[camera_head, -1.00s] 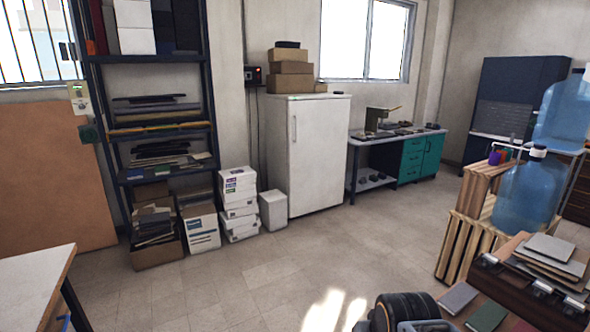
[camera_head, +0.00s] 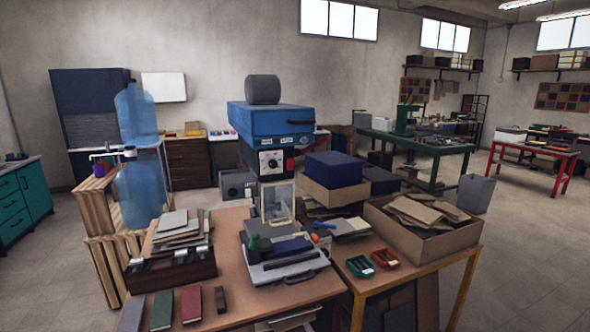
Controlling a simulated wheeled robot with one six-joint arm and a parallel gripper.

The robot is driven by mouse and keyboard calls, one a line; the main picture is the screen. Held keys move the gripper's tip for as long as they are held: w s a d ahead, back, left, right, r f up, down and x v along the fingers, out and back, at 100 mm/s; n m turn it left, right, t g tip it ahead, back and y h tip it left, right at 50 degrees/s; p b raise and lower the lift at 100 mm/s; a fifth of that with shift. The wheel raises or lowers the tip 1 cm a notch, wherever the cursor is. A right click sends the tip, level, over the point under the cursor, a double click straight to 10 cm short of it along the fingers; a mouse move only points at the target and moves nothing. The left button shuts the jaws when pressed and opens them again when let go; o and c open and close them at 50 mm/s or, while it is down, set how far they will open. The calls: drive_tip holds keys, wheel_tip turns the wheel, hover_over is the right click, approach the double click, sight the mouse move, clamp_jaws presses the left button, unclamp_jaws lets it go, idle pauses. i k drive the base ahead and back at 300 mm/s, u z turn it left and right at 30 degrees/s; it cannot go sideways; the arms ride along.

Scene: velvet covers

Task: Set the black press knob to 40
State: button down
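A blue press (camera_head: 275,121) with a grey cylinder on top stands on the wooden table in the middle of the view. Under its blue head is a panel (camera_head: 264,157) with a pale dial plate and a small round black press knob (camera_head: 272,165) on it. A small red part sits just right of the knob. The knob is too small here to read its pointer or any numbers. My gripper does not show in the view.
A wooden crate with blue water bottles (camera_head: 143,185) stands left. Open floor lies at far left and right.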

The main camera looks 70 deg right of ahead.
sight(272, 163)
drive_tip(key=z, duration=0.75)
drive_tip(key=i, duration=0.25)
drive_tip(key=z, duration=1.4)
